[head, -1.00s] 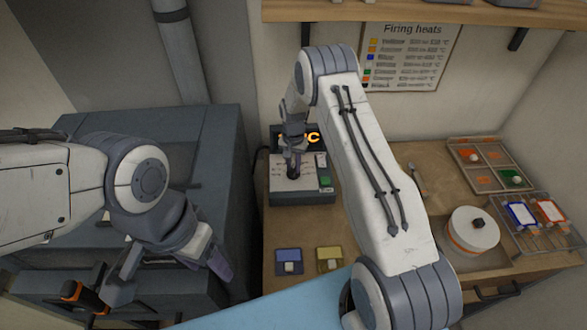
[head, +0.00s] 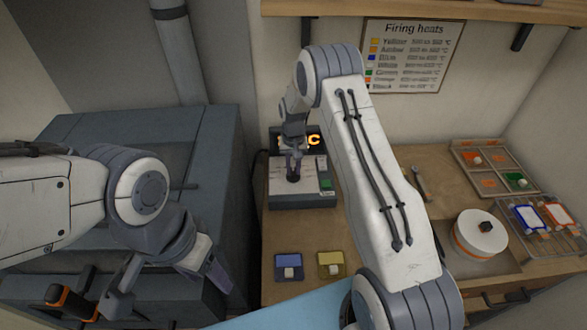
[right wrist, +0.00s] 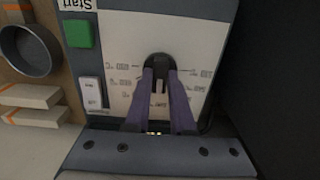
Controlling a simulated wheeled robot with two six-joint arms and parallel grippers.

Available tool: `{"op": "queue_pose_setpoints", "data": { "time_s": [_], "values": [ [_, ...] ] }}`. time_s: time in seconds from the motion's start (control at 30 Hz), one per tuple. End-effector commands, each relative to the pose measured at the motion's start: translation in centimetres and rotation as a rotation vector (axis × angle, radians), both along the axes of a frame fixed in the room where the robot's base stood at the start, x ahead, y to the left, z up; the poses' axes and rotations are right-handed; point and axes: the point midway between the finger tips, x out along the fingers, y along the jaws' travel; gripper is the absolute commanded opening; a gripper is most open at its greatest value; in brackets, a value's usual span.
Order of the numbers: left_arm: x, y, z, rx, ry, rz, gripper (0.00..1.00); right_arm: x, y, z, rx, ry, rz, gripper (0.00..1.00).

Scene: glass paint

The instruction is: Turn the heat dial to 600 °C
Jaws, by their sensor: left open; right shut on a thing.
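The heat dial (right wrist: 159,66) is a dark round knob on the white, marked face of the control box (head: 320,200). In the right wrist view the purple fingers of my right gripper (right wrist: 157,80) are shut on the dial. In the head view my right gripper (head: 293,168) reaches down to the box, and the dial is mostly hidden there. An orange display (head: 314,140) behind the box is largely covered by my right arm; only its last letter, a C, shows. The dial's markings are too small and blurred to read. My left gripper (head: 170,285) is open and empty, to the left.
A green Start button (right wrist: 79,34) is on the box beside the dial. Blue (head: 288,261) and yellow (head: 330,259) trays lie in front of the box. A white round pot (head: 480,234) and a wire rack (head: 550,240) stand at the right. A Firing heats chart (head: 413,55) hangs on the wall.

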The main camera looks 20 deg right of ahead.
Motion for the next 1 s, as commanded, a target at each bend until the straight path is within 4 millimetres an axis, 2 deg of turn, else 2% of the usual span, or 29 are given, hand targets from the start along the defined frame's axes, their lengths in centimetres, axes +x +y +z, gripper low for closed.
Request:
{"op": "queue_pose_setpoints", "data": {
  "time_s": [0.1,0.13,0.2,0.5,0.63,1.0],
  "values": [
    [0.0,0.0,0.0,0.0,0.0,0.0,0.6,0.1,0.0,0.1,-0.001,-0.002,-0.001,0.0],
    [0.0,0.0,0.0,0.0,0.0,0.0,0.6,0.1,0.0,0.1,-0.001,-0.002,-0.001,0.3],
    [0.0,0.0,0.0,0.0,0.0,0.0,0.6,0.1,0.0,0.1,-0.001,-0.002,-0.001,0.53],
    [0.0,0.0,0.0,0.0,0.0,0.0,0.6,0.0,0.0,0.1,0.0,-0.001,-0.001,0.53],
    [0.0,0.0,-0.6,0.0,0.0,0.0,0.6,0.1,0.0,0.8,-0.001,-0.002,-0.001,0.53],
    [0.0,0.0,-3.3,0.0,0.0,0.005,0.6,0.1,0.0,7.7,-0.001,-0.006,-0.001,0.53]
  ]
}}
